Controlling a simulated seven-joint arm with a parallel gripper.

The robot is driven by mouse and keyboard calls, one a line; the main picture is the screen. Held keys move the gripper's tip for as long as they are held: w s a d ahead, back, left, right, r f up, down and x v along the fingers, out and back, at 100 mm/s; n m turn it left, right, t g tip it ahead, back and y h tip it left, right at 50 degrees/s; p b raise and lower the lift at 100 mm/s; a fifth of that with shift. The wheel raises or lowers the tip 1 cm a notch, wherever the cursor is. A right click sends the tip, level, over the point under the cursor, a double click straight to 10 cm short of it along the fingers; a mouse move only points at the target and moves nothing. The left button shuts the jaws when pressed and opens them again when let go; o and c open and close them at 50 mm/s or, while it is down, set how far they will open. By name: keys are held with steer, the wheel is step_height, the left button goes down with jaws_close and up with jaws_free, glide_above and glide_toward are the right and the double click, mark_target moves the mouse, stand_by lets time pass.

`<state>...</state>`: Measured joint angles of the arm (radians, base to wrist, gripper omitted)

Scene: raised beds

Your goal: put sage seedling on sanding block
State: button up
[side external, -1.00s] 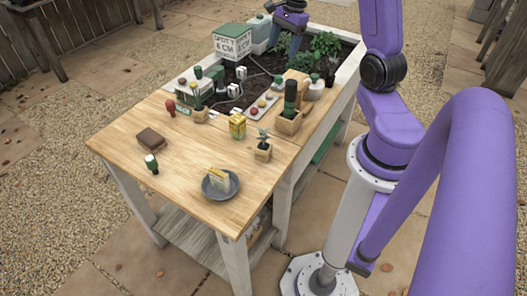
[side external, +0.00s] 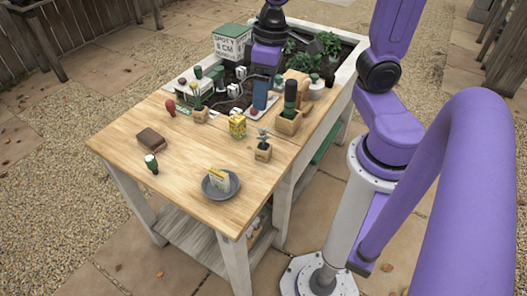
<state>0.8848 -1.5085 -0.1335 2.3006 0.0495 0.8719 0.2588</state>
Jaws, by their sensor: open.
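The sage seedling (side external: 263,147), a small grey-green plant in a square wooden-looking pot, stands upright on the wooden tabletop right of centre. The sanding block (side external: 151,139), a flat brown block, lies at the left of the tabletop with nothing on it. My gripper (side external: 260,104) is open and points down over the near edge of the soil bed, behind the seedling and apart from it. Its fingers are seen edge-on, so the gap between them is hard to make out.
A yellow box (side external: 237,126) and a wooden holder with a green-handled tool (side external: 290,121) stand near the seedling. A green-capped bottle (side external: 151,165) stands close to the sanding block. The tabletop's middle is clear.

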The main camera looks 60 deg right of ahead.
steer(key=s+f+n+h, duration=0.2)
steer(key=s+f+n, duration=0.1)
steer(key=s+n, duration=0.1)
steer(key=n+t+h, duration=0.2)
steer(key=n+h, duration=1)
glide_above(261, 153)
step_height(261, 153, down, 16)
steer(key=shift+a+f, duration=0.1)
steer(key=shift+f, duration=2.15)
step_height(261, 153, down, 3)
steer(key=shift+r, duration=0.1)
steer(key=shift+x, duration=0.85)
steer(key=shift+w+d, duration=0.1)
steer(key=shift+d, duration=0.5)
